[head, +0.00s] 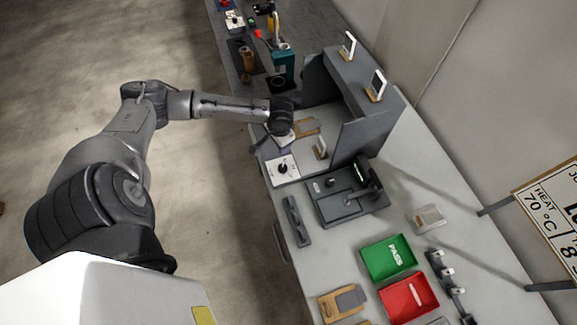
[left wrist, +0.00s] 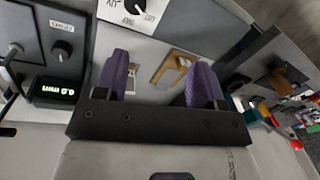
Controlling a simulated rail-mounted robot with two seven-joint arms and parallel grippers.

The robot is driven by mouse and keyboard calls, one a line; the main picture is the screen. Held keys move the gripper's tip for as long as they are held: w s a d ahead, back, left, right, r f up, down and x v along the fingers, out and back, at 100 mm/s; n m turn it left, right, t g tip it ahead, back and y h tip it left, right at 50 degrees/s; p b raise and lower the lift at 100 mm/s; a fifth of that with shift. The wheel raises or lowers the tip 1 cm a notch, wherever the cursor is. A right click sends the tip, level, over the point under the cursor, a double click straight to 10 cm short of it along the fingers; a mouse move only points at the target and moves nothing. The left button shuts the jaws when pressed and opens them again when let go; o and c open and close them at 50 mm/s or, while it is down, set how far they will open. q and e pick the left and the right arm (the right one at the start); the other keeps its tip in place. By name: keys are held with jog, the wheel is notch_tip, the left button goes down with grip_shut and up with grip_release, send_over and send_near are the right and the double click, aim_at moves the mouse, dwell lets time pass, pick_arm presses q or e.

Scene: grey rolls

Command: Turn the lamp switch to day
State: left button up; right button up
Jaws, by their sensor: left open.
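A white plate with a round black knob (head: 283,169), likely the lamp switch, lies on the near edge of the grey table. It also shows at the top of the left wrist view (left wrist: 135,8), partly cut off; its lettering is too small to read surely. My left gripper (head: 283,140) is above the table just behind the plate in the head view. In the left wrist view, its two purple fingers (left wrist: 160,78) are wide apart with nothing held between them. The knob is beyond the fingertips, apart from them. My right gripper is not in view.
A dark device (head: 347,192) with another knob and a lit display stands beside the plate. A grey partitioned booth (head: 357,139) rises behind. A wooden holder (left wrist: 172,69) lies beyond the fingers. Green (head: 388,258) and red (head: 408,299) trays sit further along the table.

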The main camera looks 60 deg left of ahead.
aim_at(283, 167)
pick_arm(q)
jog(key=f+n, duration=0.2)
jog(key=f, duration=0.2)
jog(key=d+f+n+h+b, duration=0.1)
jog(key=f+n, duration=0.1)
jog(key=f, duration=0.3)
jog(key=d+f+n, duration=0.1)
jog(key=f, duration=0.4)
jog(key=shift+w+f+n+h, duration=0.1)
jog(key=shift+n+h, duration=0.2)
jog(key=shift+n, duration=0.1)
jog(key=shift+c, duration=0.2)
jog(key=c, duration=0.9)
